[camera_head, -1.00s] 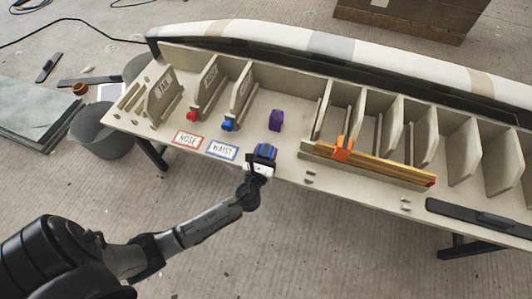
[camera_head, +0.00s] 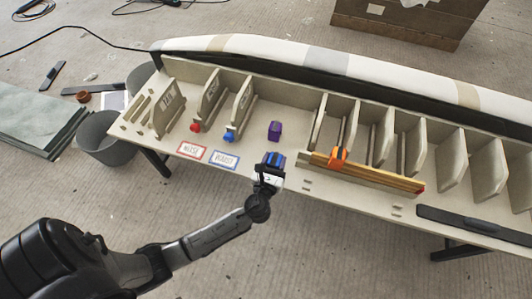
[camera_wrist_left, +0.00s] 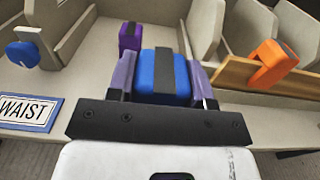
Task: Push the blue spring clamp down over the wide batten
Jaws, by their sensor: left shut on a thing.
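My left gripper (camera_head: 271,165) is shut on the blue spring clamp (camera_head: 272,158), which has a dark band across its top. In the left wrist view the clamp (camera_wrist_left: 160,75) sits between the two fingers of the gripper (camera_wrist_left: 163,80). It is held near the bench's front edge, left of the wooden batten (camera_head: 390,178) and apart from it. The batten lies along the front edge, and its near end shows in the wrist view (camera_wrist_left: 232,76). An orange clamp (camera_head: 338,156) sits over the batten near its left end. My right gripper is not in view.
A purple block-like clamp (camera_head: 274,131) stands behind the held clamp. Labels NOSE (camera_head: 192,151) and WAIST (camera_head: 224,160) lie to the left. Upright ribs (camera_head: 411,150) stand behind the batten. A black bar (camera_head: 470,225) lies at the front right.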

